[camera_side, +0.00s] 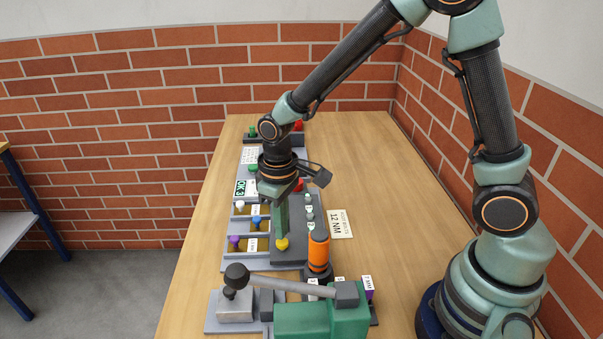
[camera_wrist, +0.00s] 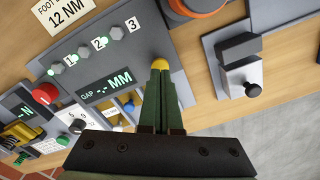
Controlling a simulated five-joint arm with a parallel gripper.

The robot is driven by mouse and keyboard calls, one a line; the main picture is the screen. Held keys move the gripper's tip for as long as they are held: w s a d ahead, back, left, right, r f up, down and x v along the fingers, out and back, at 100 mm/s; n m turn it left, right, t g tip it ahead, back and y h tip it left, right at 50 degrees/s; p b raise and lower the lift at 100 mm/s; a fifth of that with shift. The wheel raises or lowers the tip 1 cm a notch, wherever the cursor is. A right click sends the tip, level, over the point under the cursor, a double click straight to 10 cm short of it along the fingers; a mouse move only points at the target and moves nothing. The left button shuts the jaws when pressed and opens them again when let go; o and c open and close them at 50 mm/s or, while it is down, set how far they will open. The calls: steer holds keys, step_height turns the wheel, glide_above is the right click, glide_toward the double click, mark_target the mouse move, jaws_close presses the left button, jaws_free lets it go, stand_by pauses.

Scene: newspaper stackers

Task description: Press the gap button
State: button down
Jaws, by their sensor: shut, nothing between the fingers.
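My gripper (camera_side: 281,234) is shut and empty, its green fingers pointing down onto the dark grey panel (camera_side: 288,258). A yellow button (camera_side: 282,244) sits right at the fingertips. In the wrist view the yellow button (camera_wrist: 160,63) shows just past the tips of my gripper (camera_wrist: 160,72), partly covered by them. I cannot tell whether they touch it or whether it is pressed down. A display (camera_wrist: 106,88) beside it on the panel reads "GAP --.-- MM". My fingers partly hide the panel in the side view.
Bolts numbered 1 to 3 (camera_wrist: 87,56) stand on the panel, with a red button (camera_wrist: 44,93) at its end. An orange-and-black tool (camera_side: 318,250) stands close by. A green lever device (camera_side: 325,318) is in front. The table's right side (camera_side: 370,180) is clear.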

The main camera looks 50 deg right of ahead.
mark_target(282, 242)
steer(key=shift+f, duration=1.1)
steer(key=shift+r, duration=3.05)
steer(key=s+d+r+m+t, duration=0.1)
steer(key=s+d+r+t, duration=0.1)
steer(key=s+d+r, duration=0.2)
steer(key=s+d+r+m+t, duration=0.2)
steer(key=s+d+r+t, duration=0.1)
steer(key=r, duration=0.6)
steer(key=shift+s+d+r+t, duration=0.3)
steer(key=shift+s+d+r, duration=0.1)
steer(key=shift+d, duration=0.45)
